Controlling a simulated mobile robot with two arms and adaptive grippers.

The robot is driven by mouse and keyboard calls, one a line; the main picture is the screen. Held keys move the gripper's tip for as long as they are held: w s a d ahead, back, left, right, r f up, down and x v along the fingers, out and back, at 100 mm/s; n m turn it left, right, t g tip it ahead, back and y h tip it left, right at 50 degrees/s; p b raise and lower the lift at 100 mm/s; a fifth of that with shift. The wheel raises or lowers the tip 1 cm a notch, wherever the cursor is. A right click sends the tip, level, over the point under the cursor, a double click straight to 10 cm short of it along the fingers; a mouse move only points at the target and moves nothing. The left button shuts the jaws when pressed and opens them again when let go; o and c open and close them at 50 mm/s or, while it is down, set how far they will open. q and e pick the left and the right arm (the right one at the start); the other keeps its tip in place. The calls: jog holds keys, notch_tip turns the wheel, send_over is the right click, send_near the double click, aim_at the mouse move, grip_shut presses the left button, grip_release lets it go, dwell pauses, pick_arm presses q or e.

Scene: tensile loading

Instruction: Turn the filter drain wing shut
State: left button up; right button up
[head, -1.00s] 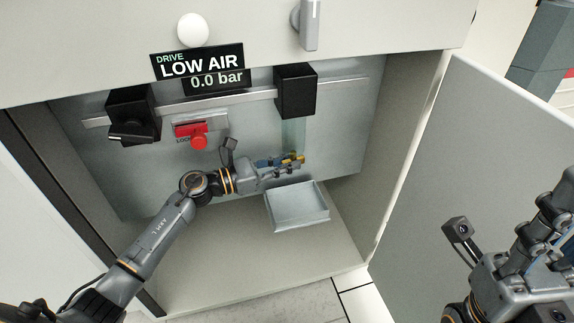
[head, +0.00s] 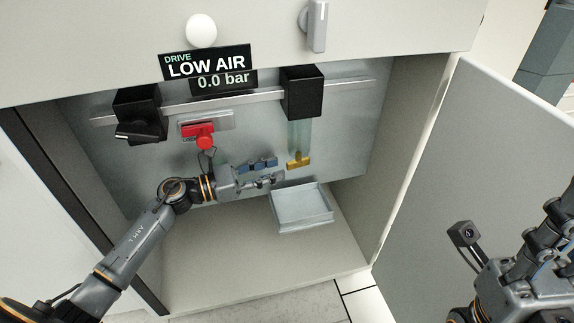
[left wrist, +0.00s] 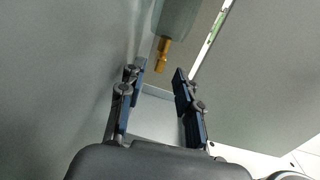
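The brass drain wing (head: 299,163) hangs under the clear filter bowl (head: 300,135), below a black housing (head: 301,92). In the head view its broad side faces me. In the left wrist view the wing (left wrist: 163,54) appears narrow, under the bowl (left wrist: 177,18). My left gripper (head: 279,170) is just left of the wing, apart from it. In the left wrist view the left gripper (left wrist: 159,70) is open and empty, its blue-padded fingers spread, with the wing beyond their tips. My right gripper (head: 560,215) is at the right edge, partly cut off.
A shallow grey tray (head: 301,222) lies below the wing. A red lockout knob (head: 205,142) and a black valve (head: 138,113) are on the back panel to the left. The display (head: 208,63) reads LOW AIR, 0.0 bar. An open door (head: 470,170) stands at the right.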

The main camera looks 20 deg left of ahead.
pick_arm(q)
jog(key=v, duration=0.6)
jog(key=shift+s+a, duration=0.1)
